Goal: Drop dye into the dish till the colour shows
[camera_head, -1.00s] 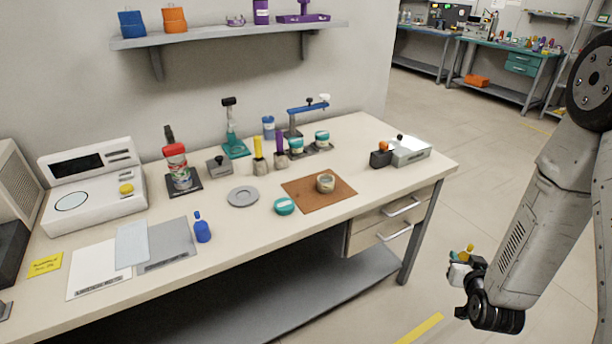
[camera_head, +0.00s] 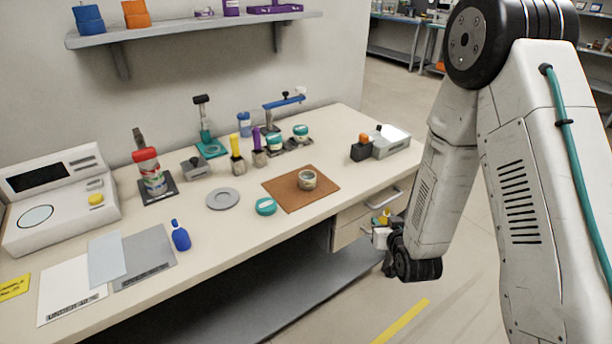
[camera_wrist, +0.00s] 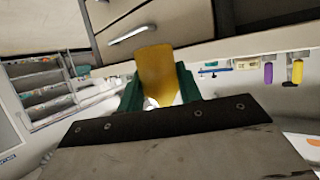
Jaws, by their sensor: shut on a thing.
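My gripper (camera_head: 382,228) is beside the bench's right front corner, near the drawers. In the wrist view its green fingers (camera_wrist: 158,92) are shut on a yellow piece (camera_wrist: 156,68). This yellow piece (camera_head: 384,215) is small in the head view, and I cannot tell what it is. A small open round dish (camera_head: 307,183) stands upright on a brown mat; its contents are too small to read. A blue bottle (camera_head: 181,238) with a narrow top stands at the bench's front, left of the dish. My gripper is apart from both.
Yellow-handled (camera_head: 235,145) and purple-handled (camera_head: 257,140) tools stand behind. A drawer handle (camera_head: 383,201) juts out near my gripper. The bench's front right strip is bare.

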